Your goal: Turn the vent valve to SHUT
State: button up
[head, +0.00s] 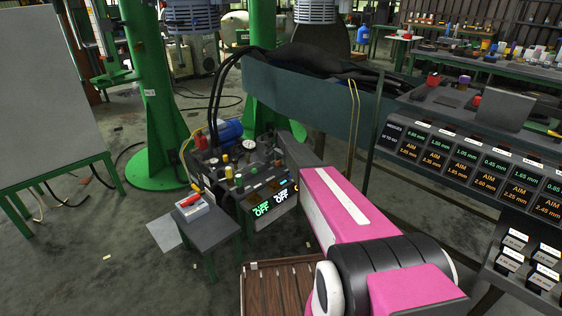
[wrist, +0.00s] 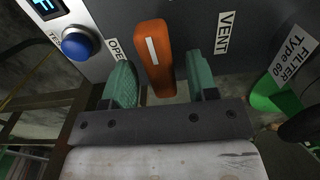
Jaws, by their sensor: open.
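The vent valve's orange handle (wrist: 154,58) stands out from a dark panel in the wrist view, with a white stripe along it. A VENT label (wrist: 223,32) is to its right and a partly hidden label starting "OPE" (wrist: 116,48) is to its left. My gripper (wrist: 162,85) is open, with one green finger on each side of the handle. Gaps show between the handle and both fingers. In the head view the control unit (head: 245,170) stands beyond my pink arm, which hides part of it. My gripper is hidden there.
A blue button (wrist: 76,42) and a small display (wrist: 47,8) are left of the handle. A green part labelled FILTER (wrist: 272,95) is at the right. In the head view a small table (head: 208,228) stands beside the unit, and a sloped display rack (head: 470,165) is at the right.

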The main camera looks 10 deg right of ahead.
notch_tip(320, 180, up, 10)
jog(key=shift+r, duration=0.25)
dwell(0.3)
jog(key=s+r+n, duration=0.2)
jog(key=s+n, duration=0.1)
jog(key=s, duration=1.6)
jog(key=s+r+n, duration=0.2)
jog(key=s+n, duration=0.2)
jog(key=s, duration=1.5)
jog(key=s+r+n, duration=0.2)
jog(key=s+n, duration=0.2)
jog(key=s, duration=1.5)
jog(key=shift+s+r, duration=0.2)
jog(key=shift+r, duration=0.05)
jog(key=shift+d, duration=0.1)
